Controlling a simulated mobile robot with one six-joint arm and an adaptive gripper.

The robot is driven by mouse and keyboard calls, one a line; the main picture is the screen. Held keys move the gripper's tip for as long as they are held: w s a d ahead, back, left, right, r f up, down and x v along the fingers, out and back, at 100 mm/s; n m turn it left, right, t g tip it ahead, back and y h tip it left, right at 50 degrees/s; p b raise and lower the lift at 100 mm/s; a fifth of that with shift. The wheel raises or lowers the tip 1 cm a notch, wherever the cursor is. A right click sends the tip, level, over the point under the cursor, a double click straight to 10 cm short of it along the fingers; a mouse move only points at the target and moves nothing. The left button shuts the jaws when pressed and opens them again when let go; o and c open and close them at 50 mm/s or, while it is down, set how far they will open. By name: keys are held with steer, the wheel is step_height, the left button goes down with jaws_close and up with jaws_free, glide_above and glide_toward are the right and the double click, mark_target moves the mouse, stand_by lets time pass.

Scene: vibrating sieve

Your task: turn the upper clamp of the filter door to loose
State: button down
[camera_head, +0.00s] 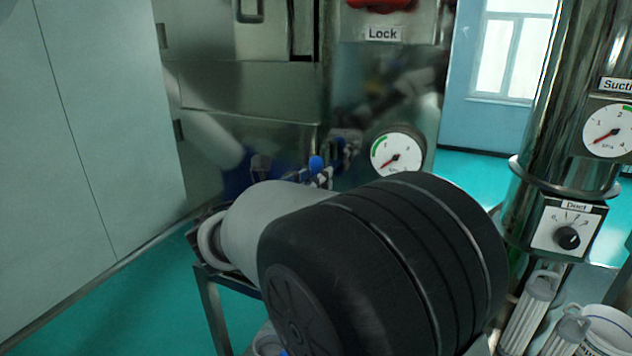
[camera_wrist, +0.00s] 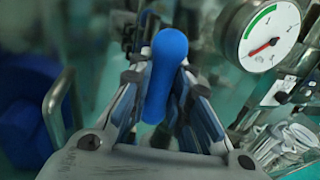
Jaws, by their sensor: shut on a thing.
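A blue rounded handle (camera_wrist: 168,65), which looks like that of the upper clamp, stands between the fingers of my gripper (camera_wrist: 163,85) in the wrist view. The fingers are shut on it from both sides, with its rounded top above them. In the head view a small blue knob (camera_head: 316,163) shows in front of the steel machine, just beyond my arm. My gripper is mostly hidden there behind my own arm. The clamp's base and the filter door's edge cannot be made out, so the clamp's setting cannot be told.
A round gauge (camera_head: 397,152) sits close right of the blue knob; it also shows in the wrist view (camera_wrist: 270,36). A metal bar handle (camera_wrist: 55,108) and a blue round part (camera_wrist: 28,112) are at left. A steel column with a Duct dial (camera_head: 567,237) stands at right.

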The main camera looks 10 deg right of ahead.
stand_by(0.4)
steer(key=c, duration=1.5)
jaws_free()
steer(key=shift+o, duration=0.2)
steer(key=v, duration=1.2)
